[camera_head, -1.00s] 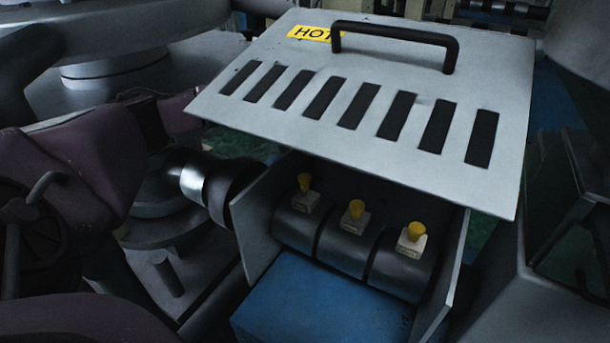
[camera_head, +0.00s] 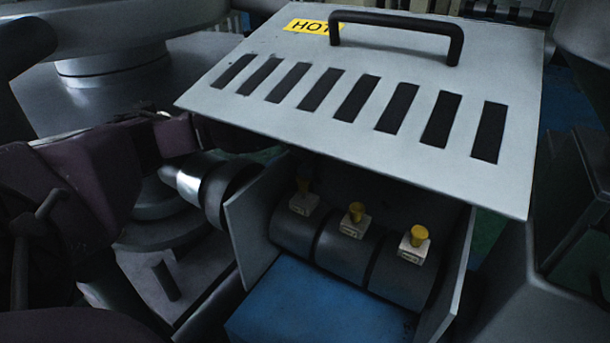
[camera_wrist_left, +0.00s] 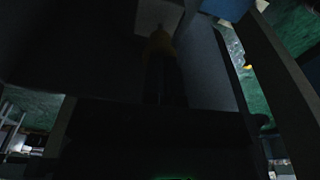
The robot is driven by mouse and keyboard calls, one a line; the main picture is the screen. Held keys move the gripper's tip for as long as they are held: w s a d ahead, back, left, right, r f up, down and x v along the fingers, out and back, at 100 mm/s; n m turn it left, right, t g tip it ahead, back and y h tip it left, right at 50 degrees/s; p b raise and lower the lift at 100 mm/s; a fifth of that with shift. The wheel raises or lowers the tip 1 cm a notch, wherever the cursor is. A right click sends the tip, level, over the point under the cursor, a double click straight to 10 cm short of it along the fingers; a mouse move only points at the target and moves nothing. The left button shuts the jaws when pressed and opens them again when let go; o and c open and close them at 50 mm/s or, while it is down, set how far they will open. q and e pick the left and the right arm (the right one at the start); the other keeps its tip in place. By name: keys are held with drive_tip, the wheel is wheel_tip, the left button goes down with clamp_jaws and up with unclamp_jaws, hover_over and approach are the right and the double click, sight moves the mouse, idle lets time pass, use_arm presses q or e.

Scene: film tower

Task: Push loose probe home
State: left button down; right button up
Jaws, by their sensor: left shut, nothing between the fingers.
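Three yellow-topped probes stand in pale blocks on a row of dark rounded housings under a raised slotted cover: the left probe (camera_head: 304,185), the middle probe (camera_head: 356,212) and the right probe (camera_head: 418,235). The left one looks darker, in shade. I cannot tell from their heights which is loose. My left arm reaches in from the left below the cover's edge, and its gripper is hidden there in the head view. In the left wrist view my left gripper (camera_wrist_left: 165,88) is dark and shut, close to a yellow probe (camera_wrist_left: 158,44); contact is unclear.
The grey slotted cover (camera_head: 390,160) with a black handle (camera_head: 395,22) and a yellow HOT label (camera_head: 311,26) hangs low over the probes. Grey side plates (camera_head: 250,225) flank the row. A blue block (camera_head: 310,310) lies in front. A metal roller (camera_head: 190,178) stands left.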

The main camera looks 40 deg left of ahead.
use_arm(q)
drive_tip(key=shift+r, duration=0.1)
drive_tip(key=shift+f+b, duration=0.55)
drive_tip(key=shift+f, duration=1.15)
use_arm(e)
drive_tip(key=shift+s+f+g, duration=0.15)
drive_tip(key=shift+s+f, duration=0.15)
drive_tip(key=shift+f, duration=0.2)
drive_tip(key=shift+s+f+g, duration=0.15)
drive_tip(key=shift+s+f, duration=0.15)
drive_tip(key=shift+f, duration=0.2)
use_arm(q)
drive_tip(key=shift+w+d+r, duration=0.1)
drive_tip(key=shift+d+r, duration=0.05)
drive_tip(key=shift+d, duration=0.1)
drive_tip(key=shift+w+d+r, duration=0.15)
drive_tip(key=shift+w+d, duration=0.05)
drive_tip(key=shift+d, duration=0.4)
drive_tip(key=shift+w+d+r, duration=0.15)
drive_tip(key=shift+w+d, duration=0.05)
drive_tip(key=shift+d, duration=0.35)
use_arm(e)
drive_tip(key=shift+w+r, duration=0.15)
drive_tip(key=shift+r, duration=0.05)
use_arm(q)
drive_tip(key=shift+r, duration=0.1)
use_arm(e)
drive_tip(key=shift+w+r, duration=0.15)
drive_tip(key=shift+r, duration=0.1)
